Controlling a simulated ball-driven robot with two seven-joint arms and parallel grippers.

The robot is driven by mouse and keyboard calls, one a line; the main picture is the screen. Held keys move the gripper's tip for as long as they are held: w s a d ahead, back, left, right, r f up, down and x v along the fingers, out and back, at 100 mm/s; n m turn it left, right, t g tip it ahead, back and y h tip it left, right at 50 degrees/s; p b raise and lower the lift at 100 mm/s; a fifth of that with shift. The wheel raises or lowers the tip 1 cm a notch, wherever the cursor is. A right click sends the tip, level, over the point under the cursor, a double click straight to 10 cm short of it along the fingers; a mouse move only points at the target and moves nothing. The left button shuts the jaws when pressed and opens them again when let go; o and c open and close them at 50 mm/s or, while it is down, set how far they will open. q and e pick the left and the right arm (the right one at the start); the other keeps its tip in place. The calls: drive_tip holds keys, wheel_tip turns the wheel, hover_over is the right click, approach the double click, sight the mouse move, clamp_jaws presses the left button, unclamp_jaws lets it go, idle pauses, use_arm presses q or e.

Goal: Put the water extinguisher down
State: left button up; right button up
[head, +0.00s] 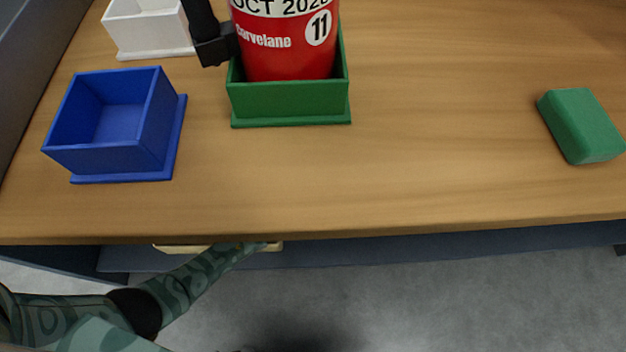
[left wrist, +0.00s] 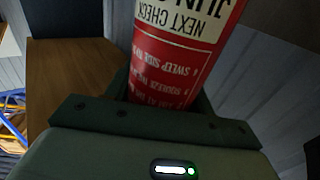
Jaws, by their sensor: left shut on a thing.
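In the left wrist view my left gripper (left wrist: 162,103) is shut on a red extinguisher (left wrist: 170,70). Its pale label reads NEXT CHECK and JUN, upside down in this view; its type cannot be read. In the head view my left arm reaches under the tabletop's front edge, and the gripper and this extinguisher are hidden there. Another red extinguisher (head: 285,55), marked OCT, Corvelane and 11, stands in a green box (head: 290,100) on the table. A black hose end (head: 212,45) hangs at its left. My right gripper is in neither view.
A blue open box (head: 105,155) and a white box (head: 150,35) stand at the left of the wooden table (head: 400,170). A green block (head: 583,125) lies at the right. The table's middle is bare. A pale edge (head: 180,248) shows under the front edge.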

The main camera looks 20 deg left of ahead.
use_arm(q)
drive_tip(key=shift+f, duration=0.5)
drive_tip(key=o, duration=1.5)
drive_tip(key=r+p+v, duration=0.1)
drive_tip(key=p+v, duration=0.2)
drive_tip(key=v, duration=0.9)
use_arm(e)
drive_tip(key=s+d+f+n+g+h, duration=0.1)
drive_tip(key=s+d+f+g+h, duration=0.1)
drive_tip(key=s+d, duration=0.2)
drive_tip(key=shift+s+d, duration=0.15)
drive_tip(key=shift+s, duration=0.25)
